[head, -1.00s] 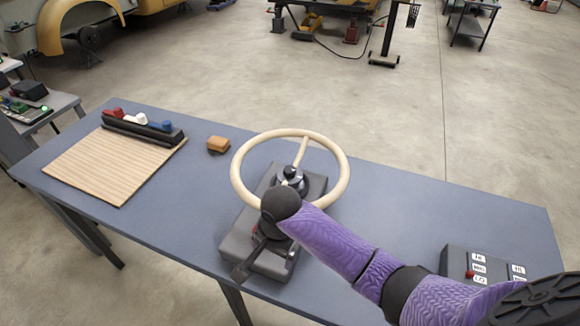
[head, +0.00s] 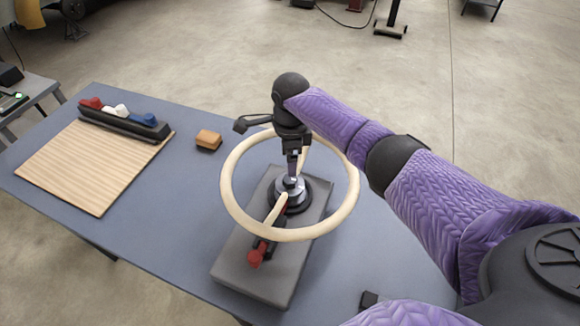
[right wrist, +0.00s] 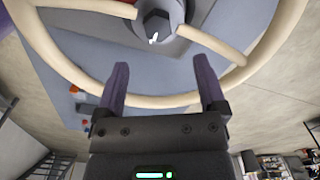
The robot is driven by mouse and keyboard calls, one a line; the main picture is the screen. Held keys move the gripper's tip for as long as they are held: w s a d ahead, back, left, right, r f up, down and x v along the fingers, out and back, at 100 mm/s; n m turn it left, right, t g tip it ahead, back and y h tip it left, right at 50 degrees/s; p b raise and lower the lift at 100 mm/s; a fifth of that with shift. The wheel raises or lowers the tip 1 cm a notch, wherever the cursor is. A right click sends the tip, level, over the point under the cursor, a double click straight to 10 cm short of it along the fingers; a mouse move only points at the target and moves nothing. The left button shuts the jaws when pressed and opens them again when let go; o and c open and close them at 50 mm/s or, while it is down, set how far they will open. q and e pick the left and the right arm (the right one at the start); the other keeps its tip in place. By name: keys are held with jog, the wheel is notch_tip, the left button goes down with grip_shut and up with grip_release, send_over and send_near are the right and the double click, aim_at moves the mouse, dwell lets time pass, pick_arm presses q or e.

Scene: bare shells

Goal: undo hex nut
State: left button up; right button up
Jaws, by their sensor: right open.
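A cream steering wheel (head: 232,160) with thin spokes stands on a dark hub on a grey base block (head: 240,262). The hex nut (right wrist: 157,24) is the dark piece at the hub's centre in the right wrist view, with a small white mark on it. In the head view the nut is mostly hidden by my gripper. My right gripper (head: 292,172) points down over the hub; its wrist view (right wrist: 160,64) shows two spread fingers with nothing between them, and the nut lies beyond their tips. Whether they touch it is unclear. My left gripper is not in view.
A red-ended lever (head: 256,257) sits on the base's near part. The blue table (head: 180,215) also holds a wooden board (head: 90,165), a dark rack (head: 120,122) with red, white and blue pieces, and an orange-brown block (head: 208,140). The table left of the base is clear.

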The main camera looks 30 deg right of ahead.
aim_at(290, 179)
notch_tip(290, 179, down, 7)
jog(key=b, duration=0.3)
jog(key=shift+f, duration=0.35)
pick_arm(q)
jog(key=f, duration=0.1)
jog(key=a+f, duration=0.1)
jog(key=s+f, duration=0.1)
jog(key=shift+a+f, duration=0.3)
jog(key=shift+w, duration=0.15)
pick_arm(e)
jog(key=shift+c, duration=0.3)
jog(key=shift+c, duration=1.2)
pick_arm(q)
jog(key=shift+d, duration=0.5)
pick_arm(e)
grip_shut()
